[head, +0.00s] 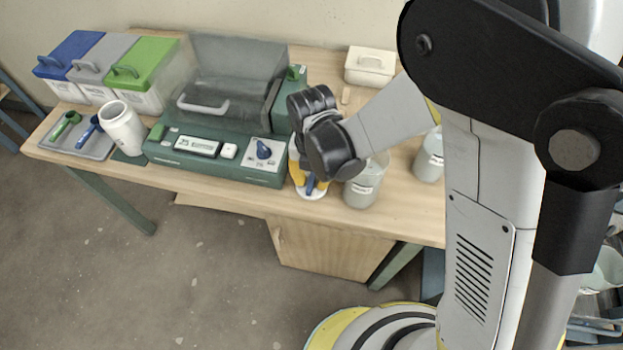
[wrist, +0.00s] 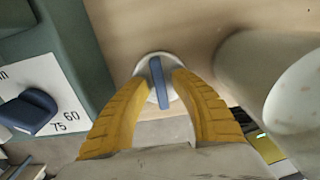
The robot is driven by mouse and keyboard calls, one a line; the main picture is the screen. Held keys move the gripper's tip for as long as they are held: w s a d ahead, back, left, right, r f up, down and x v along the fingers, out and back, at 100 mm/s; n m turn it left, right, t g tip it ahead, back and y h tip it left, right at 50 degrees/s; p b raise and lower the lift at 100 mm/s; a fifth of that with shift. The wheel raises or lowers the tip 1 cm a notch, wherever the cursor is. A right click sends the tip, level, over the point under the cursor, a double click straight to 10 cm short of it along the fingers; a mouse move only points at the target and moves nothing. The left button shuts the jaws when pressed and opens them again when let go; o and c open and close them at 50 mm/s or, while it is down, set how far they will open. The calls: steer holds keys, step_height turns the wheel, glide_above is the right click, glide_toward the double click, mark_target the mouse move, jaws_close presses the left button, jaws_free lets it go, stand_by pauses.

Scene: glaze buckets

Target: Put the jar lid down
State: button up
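The jar lid (head: 312,194) is a small white disc with a blue bar handle, low at the table's front edge, right of the green machine. It also shows in the wrist view (wrist: 161,84). My gripper (head: 309,184) points down over it, its yellow fingers one on each side of the handle. The fingers hide the disc's sides. The lid seems to rest on the wooden table (head: 225,196).
A grey jar (head: 360,190) stands close right of the lid, with another jar (head: 429,160) beyond it. The green machine (head: 215,165) with a dial is close on the left. A white jar (head: 124,130) and lidded bins (head: 140,65) stand farther left. A cream box (head: 370,67) is behind.

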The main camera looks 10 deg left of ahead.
mark_target(312, 180)
step_height(312, 180, up, 12)
steer(key=p, duration=0.5)
steer(key=s+d+r+m+t, duration=0.1)
steer(key=d+r+m+t, duration=0.1)
steer(key=d+r+m, duration=0.3)
steer(key=s+d+r+m+t, duration=0.2)
steer(key=d+r+m, duration=0.3)
steer(key=d+m, duration=0.7)
steer(key=s+d+r+m+t, duration=0.2)
steer(key=d+r+m, duration=0.3)
steer(key=m, duration=1.3)
steer(key=shift+s+d+r+t, duration=0.3)
steer(key=shift+d+t, duration=0.3)
steer(key=shift+d, duration=1.15)
